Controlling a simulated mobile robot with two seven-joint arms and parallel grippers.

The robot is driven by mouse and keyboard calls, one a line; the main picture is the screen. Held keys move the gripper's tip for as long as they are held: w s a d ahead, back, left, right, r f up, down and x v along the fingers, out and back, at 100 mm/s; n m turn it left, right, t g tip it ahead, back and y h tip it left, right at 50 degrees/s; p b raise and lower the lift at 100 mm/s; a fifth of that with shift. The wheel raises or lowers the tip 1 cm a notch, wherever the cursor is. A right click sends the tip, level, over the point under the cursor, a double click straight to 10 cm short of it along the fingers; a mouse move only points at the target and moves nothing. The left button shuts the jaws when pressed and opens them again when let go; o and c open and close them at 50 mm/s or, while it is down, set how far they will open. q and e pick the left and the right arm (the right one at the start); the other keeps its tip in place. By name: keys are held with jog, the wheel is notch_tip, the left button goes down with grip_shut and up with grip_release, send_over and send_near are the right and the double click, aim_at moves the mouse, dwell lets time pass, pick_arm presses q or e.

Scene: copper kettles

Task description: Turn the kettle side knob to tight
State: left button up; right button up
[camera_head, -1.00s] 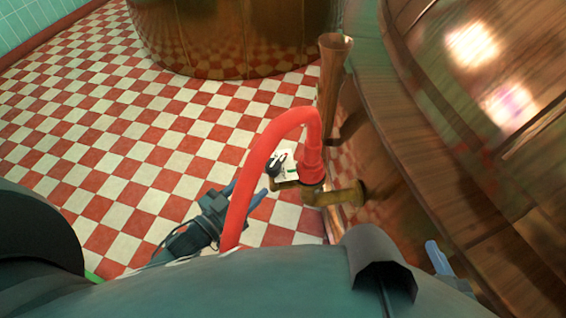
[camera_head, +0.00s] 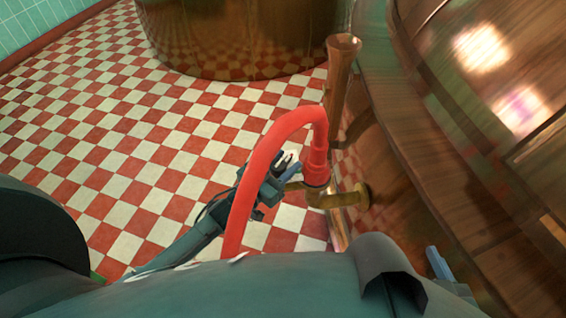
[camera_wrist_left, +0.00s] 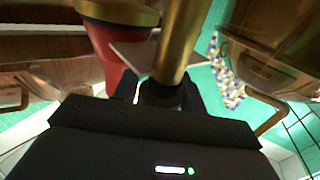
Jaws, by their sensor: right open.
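The kettle's side knob (camera_head: 289,158) has a dark handle over a white plate, on the brass pipe (camera_head: 322,199) beside the copper kettle. My left gripper (camera_head: 283,168) is at the knob, partly behind the red hose. In the left wrist view, a dark part (camera_wrist_left: 160,94), probably the knob, is between my fingers, below the brass pipe (camera_wrist_left: 178,42). I cannot tell whether the fingers press on it. The knob's mark is hidden. My right gripper (camera_head: 439,262) is open beside the kettle, with only a blue fingertip showing.
A red hose (camera_head: 262,155) arches from the brass pipe toward me, close over my left gripper. An upright copper pipe (camera_head: 338,90) stands behind it. The large copper kettle (camera_head: 480,130) fills the right side. The checkered floor (camera_head: 130,150) on the left is clear.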

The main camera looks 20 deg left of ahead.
pick_arm(q)
jog(key=c, duration=0.6)
